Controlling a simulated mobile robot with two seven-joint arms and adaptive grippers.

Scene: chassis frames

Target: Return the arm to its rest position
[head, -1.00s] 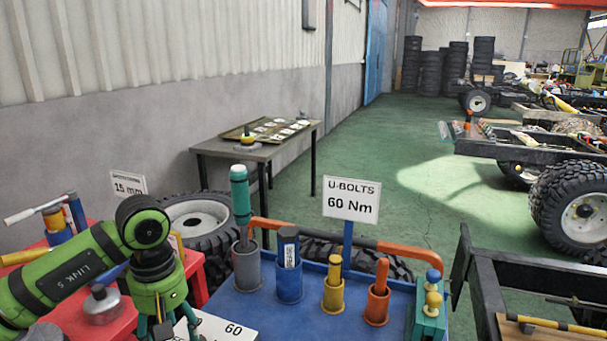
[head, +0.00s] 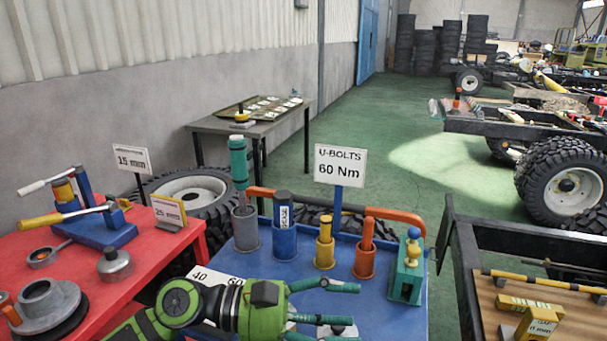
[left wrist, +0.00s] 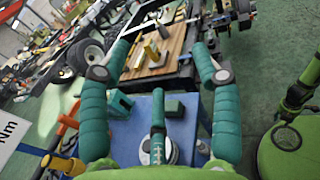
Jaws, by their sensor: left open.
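My left gripper (head: 325,307) is at the bottom centre of the head view, over the front of a blue bench (head: 395,310). Its green-and-black arm comes in from the lower left. In the left wrist view its teal fingers (left wrist: 160,55) are spread wide, with nothing held between them. A pale round thing lies on the blue bench below the fingers, mostly hidden. My right gripper does not show in either view.
Coloured cups with tools (head: 325,252), a U-bolts sign (head: 340,166) and a teal block (head: 407,278) stand behind my gripper. A red table (head: 160,255) with tools is at left. A dark chassis frame (head: 465,270) is at right. Green floor is open behind.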

